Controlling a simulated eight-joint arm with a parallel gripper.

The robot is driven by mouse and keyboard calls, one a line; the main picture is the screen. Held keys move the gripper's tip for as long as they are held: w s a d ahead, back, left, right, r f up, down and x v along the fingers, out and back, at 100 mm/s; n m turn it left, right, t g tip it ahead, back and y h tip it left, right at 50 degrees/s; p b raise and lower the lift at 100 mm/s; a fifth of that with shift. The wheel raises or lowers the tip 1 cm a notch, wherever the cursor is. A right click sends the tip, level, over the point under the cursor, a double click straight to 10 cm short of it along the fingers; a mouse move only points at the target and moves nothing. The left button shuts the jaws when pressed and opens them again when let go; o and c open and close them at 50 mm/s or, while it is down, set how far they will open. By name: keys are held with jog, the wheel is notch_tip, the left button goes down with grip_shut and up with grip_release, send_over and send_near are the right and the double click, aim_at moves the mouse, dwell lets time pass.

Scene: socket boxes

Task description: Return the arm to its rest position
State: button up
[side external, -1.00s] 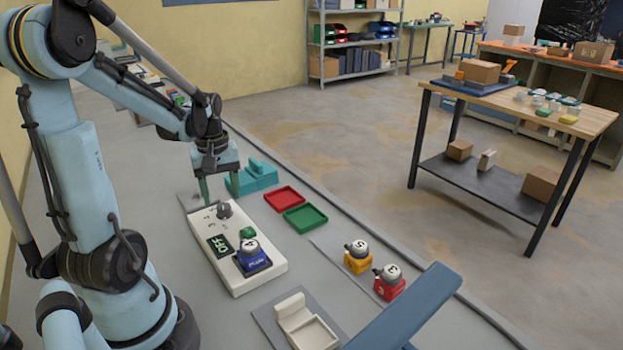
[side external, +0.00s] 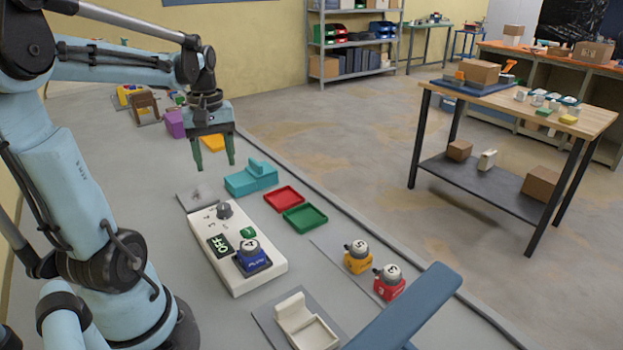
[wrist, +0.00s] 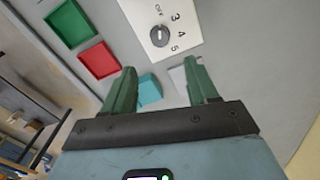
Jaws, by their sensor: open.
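My gripper (side external: 214,164) hangs above the grey worktop with its green fingers apart and nothing between them. It also shows open in the wrist view (wrist: 162,88). It is raised above the far end of a white control box (side external: 240,255), apart from it. In the wrist view the dial knob (wrist: 159,36) stands by the marks OFF, 3, 4 and 5.
A teal block (side external: 250,180), a red tray (side external: 284,198) and a green tray (side external: 305,218) lie right of the box. Yellow (side external: 357,260) and red (side external: 389,284) socket pieces stand at the front right, near a cream open box (side external: 305,322). Purple (side external: 174,124) and other objects lie behind.

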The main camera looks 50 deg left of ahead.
jog(key=w+d+f+m+t, duration=0.1)
jog(key=w+d+m+t, duration=0.2)
jog(key=d+m, duration=0.4)
jog(key=w+d+m+t, duration=0.2)
jog(key=d+m+t, duration=0.2)
jog(key=d+m, duration=0.4)
jog(key=d, duration=0.7)
jog(key=shift+w+d+f, duration=0.15)
jog(key=shift+w+f, duration=0.25)
